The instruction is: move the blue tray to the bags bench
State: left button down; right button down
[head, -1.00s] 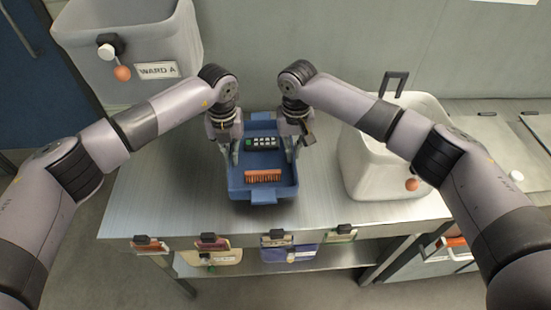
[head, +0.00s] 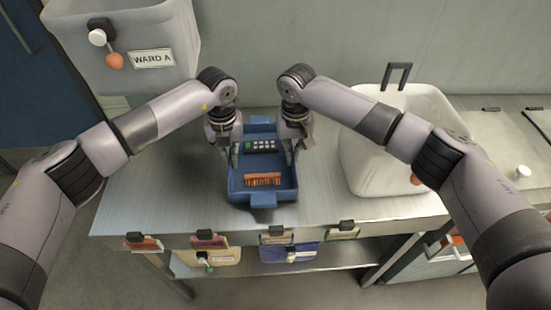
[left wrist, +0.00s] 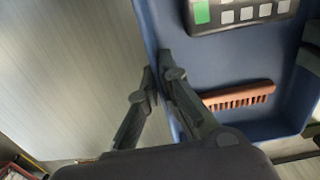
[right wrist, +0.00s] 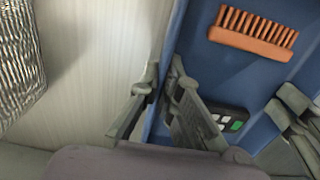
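The blue tray (head: 263,185) is over the metal bench in the head view, holding a dark keypad-like device (head: 262,146) and an orange-brown comb-like brush (head: 263,180). My left gripper (head: 234,152) is closed on the tray's left wall; the left wrist view (left wrist: 160,82) shows one finger outside and one inside. My right gripper (head: 292,150) grips the right wall the same way, as the right wrist view (right wrist: 160,82) shows. The tray looks level. I cannot tell clearly whether its base clears the bench.
The metal bench (head: 145,190) is bare left of the tray. A white bin (head: 370,165) stands at right, and a grey bin marked "WARD A" (head: 130,30) is at upper left. Tagged bags, including a blue one (head: 285,254), hang along the bench front. A blue door (head: 22,90) is far left.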

pick_arm(q)
jog(key=shift+f+b, duration=0.5)
jog(key=shift+f, duration=0.2)
pick_arm(e)
jog(key=shift+f, duration=0.7)
pick_arm(q)
jog(key=c, duration=1.8)
grip_release()
jog(key=shift+r, duration=0.1)
pick_arm(e)
jog(key=c, duration=1.8)
grip_release()
jog(key=shift+r, duration=0.1)
pick_arm(q)
notch_tip(320, 180, up, 12)
jog(key=shift+f, duration=0.15)
pick_arm(e)
jog(key=shift+r, duration=0.2)
notch_tip(320, 180, up, 12)
jog(key=shift+f, duration=0.2)
